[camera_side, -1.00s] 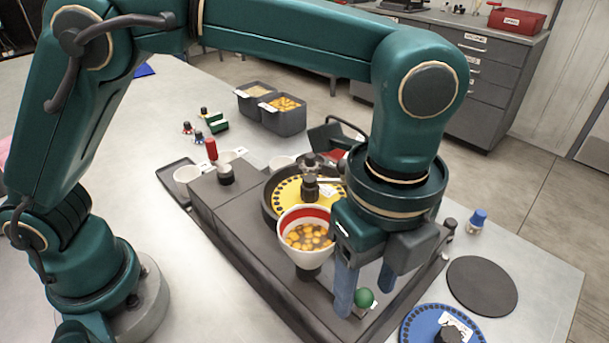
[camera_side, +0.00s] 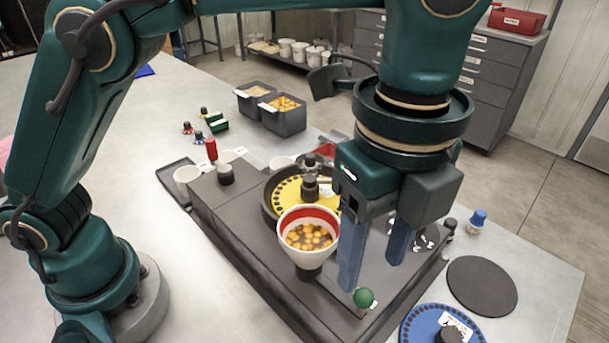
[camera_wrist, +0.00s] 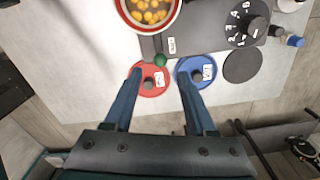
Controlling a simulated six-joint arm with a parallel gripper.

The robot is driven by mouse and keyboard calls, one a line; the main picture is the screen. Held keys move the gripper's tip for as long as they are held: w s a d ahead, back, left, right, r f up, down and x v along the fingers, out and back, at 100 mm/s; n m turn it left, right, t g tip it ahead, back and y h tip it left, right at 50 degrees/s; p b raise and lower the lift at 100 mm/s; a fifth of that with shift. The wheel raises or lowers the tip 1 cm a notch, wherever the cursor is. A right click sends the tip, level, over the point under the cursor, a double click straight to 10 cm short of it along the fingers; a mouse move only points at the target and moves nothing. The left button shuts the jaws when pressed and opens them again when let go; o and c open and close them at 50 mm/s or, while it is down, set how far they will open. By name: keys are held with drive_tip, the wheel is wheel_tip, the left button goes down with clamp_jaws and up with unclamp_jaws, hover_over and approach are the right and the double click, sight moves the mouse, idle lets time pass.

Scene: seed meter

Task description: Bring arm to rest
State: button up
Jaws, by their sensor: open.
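My gripper (camera_side: 373,272) is open and empty, with its two blue fingers pointing down. In the side view it hangs above the right part of the grey seed meter base (camera_side: 268,262). The green knob (camera_side: 364,298) stands on the base just below the fingers, apart from them as far as I can tell. The wrist view also shows my gripper (camera_wrist: 157,74), with nothing between the fingers. The hopper (camera_side: 309,239), white with a red inner band, holds yellow-orange seeds left of my fingers. Behind it a yellow disc (camera_side: 287,194) sits in its round housing.
A blue disc (camera_side: 415,326) and a dark round pad (camera_side: 482,287) lie right of the base. The wrist view shows a red disc (camera_wrist: 148,90) too. A blue-capped bottle (camera_side: 477,222) stands nearby. Two grey bins (camera_side: 283,122) stand at the back.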

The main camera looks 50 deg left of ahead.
drive_tip(key=shift+w+a, duration=0.15)
drive_tip(key=a+r+n+t+h, duration=0.1)
drive_tip(key=a+r+n+t, duration=0.1)
drive_tip(key=a+r+n, duration=0.35)
drive_tip(key=a+r+n+t, duration=0.1)
drive_tip(key=a+r+n, duration=0.15)
drive_tip(key=a, duration=0.65)
drive_tip(key=s+a+f+n+t, duration=0.1)
drive_tip(key=s+a+f+n, duration=0.2)
drive_tip(key=n, duration=0.3)
drive_tip(key=s+a+f+n+t+y, duration=0.1)
drive_tip(key=s+a+f+n, duration=0.2)
drive_tip(key=f+n, duration=0.3)
drive_tip(key=shift+s+a+n+t, duration=0.15)
drive_tip(key=shift+a+n+t, duration=0.15)
drive_tip(key=shift+a+n, duration=0.35)
